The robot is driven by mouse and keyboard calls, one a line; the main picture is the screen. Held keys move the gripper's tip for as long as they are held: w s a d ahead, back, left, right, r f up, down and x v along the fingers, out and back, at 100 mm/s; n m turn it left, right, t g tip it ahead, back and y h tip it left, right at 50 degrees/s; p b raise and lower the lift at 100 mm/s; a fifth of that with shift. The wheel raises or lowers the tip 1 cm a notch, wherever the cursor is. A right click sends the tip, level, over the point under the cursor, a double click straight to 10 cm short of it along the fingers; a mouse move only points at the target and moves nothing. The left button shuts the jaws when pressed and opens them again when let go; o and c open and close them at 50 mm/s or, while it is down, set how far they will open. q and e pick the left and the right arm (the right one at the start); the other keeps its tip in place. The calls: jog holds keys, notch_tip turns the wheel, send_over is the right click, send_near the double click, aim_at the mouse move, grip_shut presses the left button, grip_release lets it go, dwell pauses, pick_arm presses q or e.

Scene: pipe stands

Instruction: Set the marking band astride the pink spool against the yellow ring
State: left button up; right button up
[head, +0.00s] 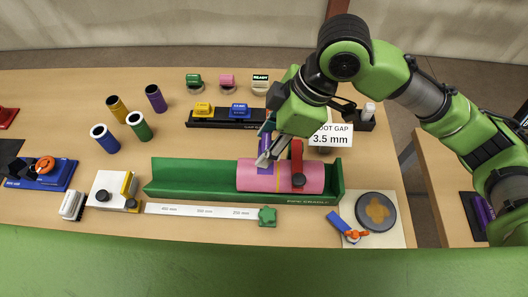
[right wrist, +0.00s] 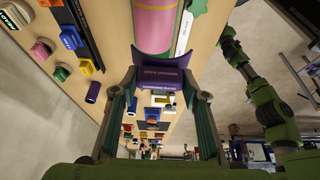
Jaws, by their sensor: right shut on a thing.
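The pink spool (head: 315,178) lies lengthwise in a green cradle (head: 190,175), toward its right end. It also shows at the top of the right wrist view (right wrist: 155,25). A thin yellowish line, perhaps the yellow ring, runs around the spool near the purple piece. My right gripper (head: 264,157) is shut on the purple marking band (right wrist: 160,72), a curved piece with lettering. In the head view the band (head: 266,141) overlaps the spool's left part; I cannot tell whether it touches. My left gripper is not in view.
A red clamp (head: 297,165) stands over the spool, just right of my gripper. A white ruler (head: 200,210) with a green knob (head: 267,215) lies in front of the cradle. A black rack (head: 222,121) and a gap sign (head: 331,135) stand behind. Several upright tubes stand at left.

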jog(key=shift+w+d+f, duration=0.5)
jog(key=shift+w+f, duration=0.3)
jog(key=shift+w, duration=0.05)
jog(key=shift+f, duration=0.2)
notch_tip(320, 180, down, 5)
jog(key=b, duration=0.5)
jog(key=shift+f+b, duration=0.1)
jog(key=shift+b, duration=0.3)
jog(key=shift+f, duration=0.2)
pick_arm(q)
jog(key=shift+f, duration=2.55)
pick_arm(e)
jog(key=shift+f, duration=1.45)
jog(key=o, duration=1.2)
